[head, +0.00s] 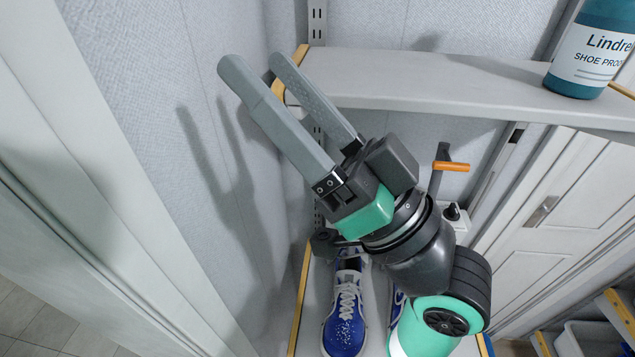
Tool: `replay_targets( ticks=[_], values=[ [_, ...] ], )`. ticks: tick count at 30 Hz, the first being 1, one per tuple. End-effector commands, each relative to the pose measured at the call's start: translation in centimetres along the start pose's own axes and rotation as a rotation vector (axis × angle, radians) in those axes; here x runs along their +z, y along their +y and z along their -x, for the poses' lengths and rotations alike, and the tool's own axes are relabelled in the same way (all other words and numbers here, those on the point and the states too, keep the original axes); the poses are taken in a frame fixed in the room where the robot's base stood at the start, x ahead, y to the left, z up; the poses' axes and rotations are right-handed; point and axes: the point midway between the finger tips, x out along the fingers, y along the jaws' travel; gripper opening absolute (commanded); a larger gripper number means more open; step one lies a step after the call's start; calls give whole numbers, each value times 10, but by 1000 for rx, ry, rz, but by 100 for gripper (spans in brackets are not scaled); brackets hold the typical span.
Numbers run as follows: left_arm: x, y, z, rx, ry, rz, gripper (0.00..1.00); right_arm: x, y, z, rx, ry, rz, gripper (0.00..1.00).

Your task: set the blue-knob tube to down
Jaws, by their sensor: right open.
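I see no blue-knob tube in the head view; my right gripper and arm cover part of the middle of the scene. My right gripper (254,62) is open and points up and to the left. Its two grey fingers are apart with nothing between them. They are in front of the left end of the grey upper shelf (420,75) and the pale wall. A small pale part (291,99) shows just behind the fingers, and I cannot tell what it is. My left gripper is not in view.
A teal bottle (597,50) stands on the upper shelf at the right. A blue shoe (345,318) sits on the lower shelf, below my arm. A grey lever with an orange handle (451,167) and a black knob (453,212) are right of my wrist. Wall borders the left.

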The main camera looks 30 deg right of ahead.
Motion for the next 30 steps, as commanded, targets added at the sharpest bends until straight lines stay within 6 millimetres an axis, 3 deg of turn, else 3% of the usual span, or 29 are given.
replay_targets(
  ticks=[7, 11, 14, 15, 18, 21, 24, 30],
  values=[
    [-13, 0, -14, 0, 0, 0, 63, 60, 26, 13, -38, -164, -479, 65],
    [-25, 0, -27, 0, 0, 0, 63, 96, 65, 43, 31, -227, -885, 65],
    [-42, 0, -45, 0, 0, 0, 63, 120, 120, 96, 182, -178, -1311, 65],
    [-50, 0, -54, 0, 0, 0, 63, 126, 145, 127, 261, -114, -1476, 65],
    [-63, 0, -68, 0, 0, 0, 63, 132, 188, 200, 420, 79, -1744, 65],
    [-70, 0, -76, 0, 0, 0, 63, 134, 206, 251, 516, 215, -1840, 65],
    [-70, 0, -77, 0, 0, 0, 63, 136, 212, 273, 553, 270, -1863, 65],
    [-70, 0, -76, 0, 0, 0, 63, 139, 215, 270, 553, 270, -1865, 65]
  ],
)
